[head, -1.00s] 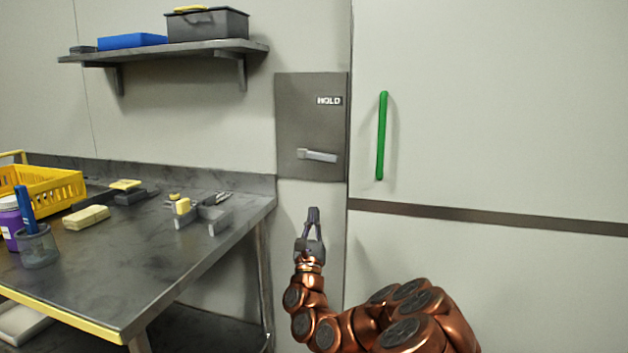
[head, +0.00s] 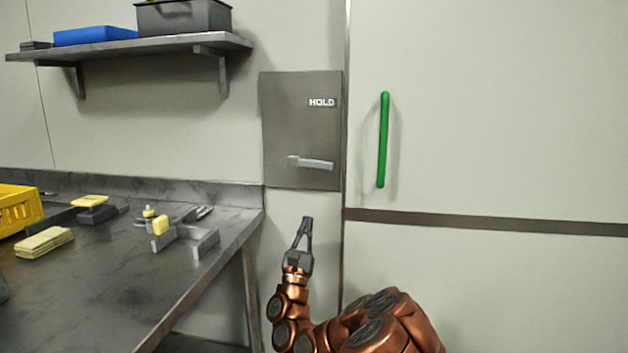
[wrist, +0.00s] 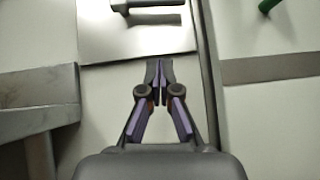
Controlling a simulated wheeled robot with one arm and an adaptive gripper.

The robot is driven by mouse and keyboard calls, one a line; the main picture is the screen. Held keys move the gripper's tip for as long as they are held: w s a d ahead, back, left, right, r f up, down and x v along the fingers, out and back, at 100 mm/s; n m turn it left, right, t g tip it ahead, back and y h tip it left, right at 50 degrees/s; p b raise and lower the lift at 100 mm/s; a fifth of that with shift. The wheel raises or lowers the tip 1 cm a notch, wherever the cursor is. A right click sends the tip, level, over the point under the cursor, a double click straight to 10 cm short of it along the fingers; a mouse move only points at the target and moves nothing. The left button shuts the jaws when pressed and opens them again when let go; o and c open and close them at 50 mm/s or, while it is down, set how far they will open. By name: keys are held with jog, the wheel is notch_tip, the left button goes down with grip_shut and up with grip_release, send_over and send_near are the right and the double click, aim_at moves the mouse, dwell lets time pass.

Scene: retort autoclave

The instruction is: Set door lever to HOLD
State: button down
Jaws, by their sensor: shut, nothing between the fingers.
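The door lever (head: 312,163) is a light grey handle on a grey wall plate (head: 285,125). It lies nearly level, tilting slightly down to the right, below and apart from the HOLD label (head: 322,103) at the plate's upper right. My gripper (head: 306,222) is shut and empty, below the plate and a little below the lever, not touching it. In the wrist view my gripper (wrist: 159,66) points at the plate's lower edge. The lever (wrist: 150,5) shows there at the top, partly cut off by the frame.
A green vertical handle (head: 383,140) is on the white door (head: 480,100) right of the plate. A metal table (head: 120,280) with tools, sponges and a yellow basket (head: 18,208) stands at left. A shelf (head: 130,48) hangs above it. The wall below the plate is clear.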

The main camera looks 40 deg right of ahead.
aim_at(311, 164)
jog(key=x, duration=0.3)
jog(key=p+x, duration=0.1)
jog(key=x, duration=0.3)
jog(key=s+r+x, duration=0.1)
jog(key=x, duration=0.3)
jog(key=shift+a+p, duration=0.4)
jog(key=shift+a, duration=0.05)
jog(key=shift+r, duration=0.85)
jog(key=shift+n+b, duration=0.3)
jog(key=shift+b, duration=0.05)
